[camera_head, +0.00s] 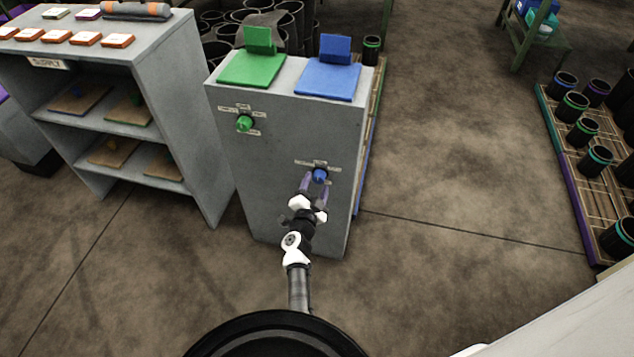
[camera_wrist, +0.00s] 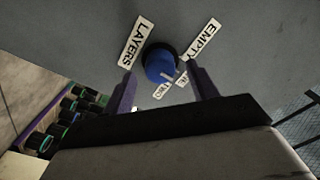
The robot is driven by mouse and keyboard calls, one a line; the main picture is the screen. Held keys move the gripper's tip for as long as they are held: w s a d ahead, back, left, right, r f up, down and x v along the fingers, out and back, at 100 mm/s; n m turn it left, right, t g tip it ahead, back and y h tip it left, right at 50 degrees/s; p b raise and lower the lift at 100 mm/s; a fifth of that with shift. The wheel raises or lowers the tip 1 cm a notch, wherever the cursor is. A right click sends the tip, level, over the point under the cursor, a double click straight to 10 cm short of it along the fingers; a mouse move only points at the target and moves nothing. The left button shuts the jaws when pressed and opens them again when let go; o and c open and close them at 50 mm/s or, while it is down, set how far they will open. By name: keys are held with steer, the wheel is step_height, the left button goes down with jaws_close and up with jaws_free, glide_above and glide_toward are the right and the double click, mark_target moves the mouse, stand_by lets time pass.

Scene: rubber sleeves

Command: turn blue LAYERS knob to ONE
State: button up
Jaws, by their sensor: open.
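The blue LAYERS knob (camera_head: 320,175) is on the front of a grey cabinet (camera_head: 290,150). In the wrist view the knob (camera_wrist: 160,62) is round, with a pale mark on its lower right edge. The LAYERS plate (camera_wrist: 136,42) is left of it and an EMPTY plate (camera_wrist: 212,38) right of it. My gripper (camera_head: 313,184) is open in front of the knob. Its purple fingers (camera_wrist: 162,76) are on either side of the knob, apart from it as far as I can tell.
A green knob (camera_head: 244,123) with plates is higher up on the left. Green (camera_head: 252,68) and blue (camera_head: 328,80) pads lie on the cabinet top. A grey shelf unit (camera_head: 120,90) stands to the left. The floor to the right is clear up to a rack (camera_head: 570,170) of black sleeves.

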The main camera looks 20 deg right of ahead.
steer(key=v, duration=1.2)
